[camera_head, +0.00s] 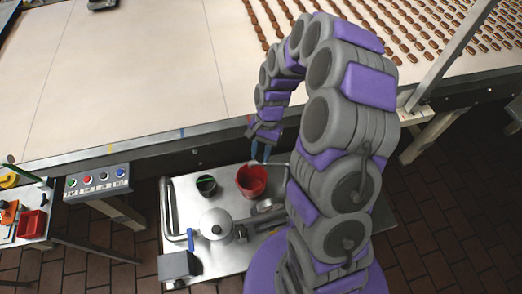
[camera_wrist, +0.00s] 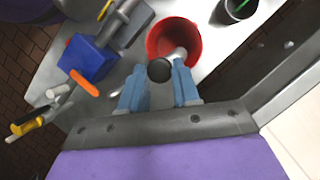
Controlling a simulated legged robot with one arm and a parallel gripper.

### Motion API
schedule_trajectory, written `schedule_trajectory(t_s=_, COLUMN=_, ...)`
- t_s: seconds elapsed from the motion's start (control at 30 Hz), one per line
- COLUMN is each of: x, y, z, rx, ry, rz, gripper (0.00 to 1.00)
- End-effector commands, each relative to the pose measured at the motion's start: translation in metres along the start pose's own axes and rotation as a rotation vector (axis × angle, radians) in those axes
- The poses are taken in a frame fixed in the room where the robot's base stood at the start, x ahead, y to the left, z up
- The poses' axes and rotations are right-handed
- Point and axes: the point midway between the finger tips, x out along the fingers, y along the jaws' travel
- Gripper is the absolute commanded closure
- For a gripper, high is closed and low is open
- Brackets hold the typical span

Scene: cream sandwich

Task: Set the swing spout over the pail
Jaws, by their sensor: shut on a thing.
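The red pail (camera_head: 251,190) stands on the steel bench, and its open mouth shows in the wrist view (camera_wrist: 160,28). My gripper (camera_head: 262,150) is above the back edge of the pail. In the wrist view my gripper's blue fingers (camera_wrist: 160,82) are closed about a dark round knob (camera_wrist: 160,70), which seems to be the swing spout's handle. A short pale grey tube end (camera_wrist: 179,55), likely the spout, shows beside the knob, overlapping the pail's near rim. Whether it opens directly above the pail is hard to tell. My arm hides part of the spout in the head view.
A dark cup with green (camera_head: 207,185) stands left of the pail. A round metal lid (camera_head: 216,223) and a grey box (camera_head: 178,264) are nearer. A button panel (camera_head: 97,182) is left. The conveyor (camera_head: 130,80) with rows of brown pieces lies behind.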

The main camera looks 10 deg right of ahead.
Motion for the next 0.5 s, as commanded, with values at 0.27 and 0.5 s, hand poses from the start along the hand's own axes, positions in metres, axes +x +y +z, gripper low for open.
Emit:
schedule_trajectory(t_s=0.27, x=0.004, y=0.005, z=0.012, rx=-0.145, ry=0.003, rz=0.058, gripper=1.0)
schedule_trajectory(t_s=0.5, x=0.005, y=0.005, z=0.013, rx=-0.153, ry=0.003, rz=0.061, gripper=1.0)
